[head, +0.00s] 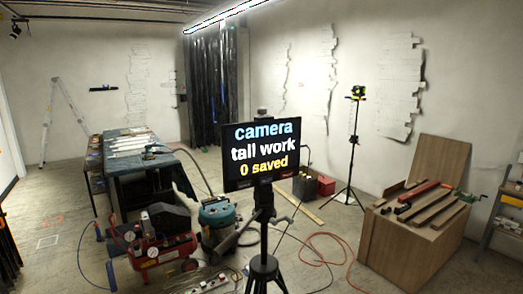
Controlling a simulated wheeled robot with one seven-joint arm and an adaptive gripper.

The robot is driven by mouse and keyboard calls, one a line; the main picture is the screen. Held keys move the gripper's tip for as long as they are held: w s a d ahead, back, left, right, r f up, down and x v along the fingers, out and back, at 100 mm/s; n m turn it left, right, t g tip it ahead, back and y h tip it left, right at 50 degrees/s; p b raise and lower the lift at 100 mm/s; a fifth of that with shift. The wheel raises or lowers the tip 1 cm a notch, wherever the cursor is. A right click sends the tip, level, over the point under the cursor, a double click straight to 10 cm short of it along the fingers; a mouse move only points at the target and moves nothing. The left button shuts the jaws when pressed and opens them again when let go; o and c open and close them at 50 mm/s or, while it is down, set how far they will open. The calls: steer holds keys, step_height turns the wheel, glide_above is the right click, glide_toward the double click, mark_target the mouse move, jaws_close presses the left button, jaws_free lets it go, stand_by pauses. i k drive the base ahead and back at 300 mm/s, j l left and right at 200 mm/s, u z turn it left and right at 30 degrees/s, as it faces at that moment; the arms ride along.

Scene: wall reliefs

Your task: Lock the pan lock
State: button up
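A black tripod (264,268) stands in the middle foreground of the head view. It carries a dark screen (261,178) that reads "camera", "tall work" and "0 saved". A small dark knob shape (262,113) shows above the screen's top edge. Below the screen is the tripod's head (263,196), and a dark handle-like bar (240,233) slants down to the left near it. I cannot make out which part is the pan lock, or its state. My gripper is not in view.
A red compressor (158,250) and a teal vacuum (217,218) stand left of the tripod. Hoses (325,240) and a power strip (203,285) lie on the floor. A wooden box (408,250) with tools is at right. A cloth-covered table (125,160) stands at left.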

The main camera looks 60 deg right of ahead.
mark_target(273, 221)
steer(key=z, duration=1.9)
